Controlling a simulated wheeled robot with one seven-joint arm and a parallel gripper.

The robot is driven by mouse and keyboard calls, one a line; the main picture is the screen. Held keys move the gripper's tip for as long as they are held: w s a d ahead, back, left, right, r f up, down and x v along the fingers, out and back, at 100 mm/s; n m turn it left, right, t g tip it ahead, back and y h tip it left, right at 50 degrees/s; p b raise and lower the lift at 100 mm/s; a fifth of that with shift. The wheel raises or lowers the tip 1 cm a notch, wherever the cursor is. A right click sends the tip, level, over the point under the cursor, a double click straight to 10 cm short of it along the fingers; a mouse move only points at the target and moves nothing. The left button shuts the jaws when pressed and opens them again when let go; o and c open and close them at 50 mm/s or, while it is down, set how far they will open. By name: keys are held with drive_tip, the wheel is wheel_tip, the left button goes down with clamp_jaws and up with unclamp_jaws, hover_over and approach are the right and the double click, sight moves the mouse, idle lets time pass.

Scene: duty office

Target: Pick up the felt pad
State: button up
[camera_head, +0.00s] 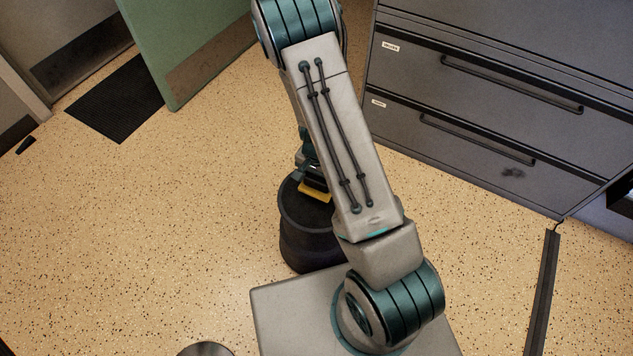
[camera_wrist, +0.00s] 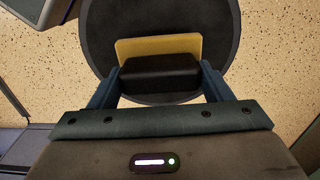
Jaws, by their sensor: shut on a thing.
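The felt pad shows in the wrist view as a yellow slab (camera_wrist: 158,46) with a dark block (camera_wrist: 160,73) against its near side; I cannot tell if the two are one piece. In the head view, its yellow part (camera_head: 315,192) shows over the black round top, partly hidden by my arm. My gripper (camera_wrist: 160,80) is shut on the dark block, one finger at each side; its dark fingers show only partly in the head view (camera_head: 308,170). I cannot tell whether the pad touches the top beneath it.
A black round stool or bin (camera_head: 303,245) stands under my gripper. Grey filing drawers (camera_head: 480,115) stand at the right. A green door or panel (camera_head: 185,45) and a dark floor mat (camera_head: 115,102) are at the upper left. The speckled floor (camera_head: 130,220) at the left is mostly clear.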

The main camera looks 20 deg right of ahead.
drive_tip(key=s+d+r+p, duration=0.1)
drive_tip(key=d+r, duration=0.6)
drive_tip(key=d, duration=0.4)
drive_tip(key=shift+d+r, duration=0.15)
drive_tip(key=shift+d, duration=0.2)
